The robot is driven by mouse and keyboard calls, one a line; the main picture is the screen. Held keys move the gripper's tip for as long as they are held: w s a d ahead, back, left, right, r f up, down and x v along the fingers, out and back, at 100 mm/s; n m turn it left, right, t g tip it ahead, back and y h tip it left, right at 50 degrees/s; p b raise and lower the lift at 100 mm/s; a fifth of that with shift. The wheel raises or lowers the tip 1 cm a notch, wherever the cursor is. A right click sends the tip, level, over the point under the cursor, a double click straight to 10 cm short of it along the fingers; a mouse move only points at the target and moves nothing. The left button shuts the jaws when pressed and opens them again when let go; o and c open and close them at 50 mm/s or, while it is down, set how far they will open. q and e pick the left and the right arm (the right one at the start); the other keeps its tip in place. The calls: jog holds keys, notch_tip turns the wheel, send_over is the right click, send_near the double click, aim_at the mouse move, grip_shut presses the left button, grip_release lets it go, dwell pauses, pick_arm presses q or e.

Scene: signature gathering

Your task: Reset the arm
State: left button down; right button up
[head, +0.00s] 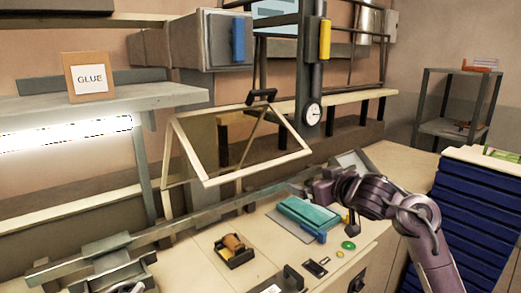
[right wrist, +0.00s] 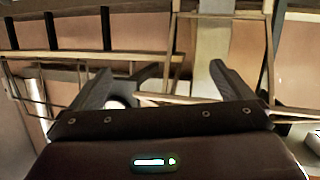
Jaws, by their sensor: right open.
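My right arm comes in from the lower right of the head view and bends over the workbench. Its gripper (head: 305,190) points left, above the bench beside a teal box (head: 308,214). In the right wrist view the two fingers of the right gripper (right wrist: 165,85) stand wide apart with nothing between them. The slanted wooden frame (head: 240,145) is behind and left of it in the head view; pale rails and bars show beyond the fingers in the wrist view. My left gripper cannot be made out in the head view.
A small dark tray (head: 234,252) with a brown item sits on the bench. A green ring (head: 348,245) lies near the front edge. Stacked blue trays (head: 470,215) stand at the right.

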jog(key=s+d+f+m+g+h, duration=0.1)
jog(key=s+f+g+h, duration=0.1)
jog(key=s+f, duration=0.75)
jog(key=s+d+f+m+g+h, duration=0.15)
jog(key=s+f, duration=0.45)
jog(key=f, duration=0.6)
jog(key=s+d+f+m+g+h, duration=0.1)
jog(key=s+d+f+g, duration=0.2)
jog(key=s, duration=0.9)
jog(key=s+f+m+g+h, duration=0.1)
jog(key=s+f+g, duration=0.4)
jog(key=s, duration=0.6)
notch_tip(320, 180, down, 33)
jog(key=b, duration=0.5)
jog(key=s+d+f+b, duration=0.2)
jog(key=s+f, duration=0.8)
jog(key=f, duration=0.3)
jog(key=s+d+f+g+b, duration=0.1)
jog(key=s+d+f+b, duration=0.1)
jog(key=s+f, duration=0.9)
jog(key=shift+s+f+n+b, duration=0.2)
jog(key=shift+f+n+b, duration=0.25)
jog(key=shift+f, duration=0.45)
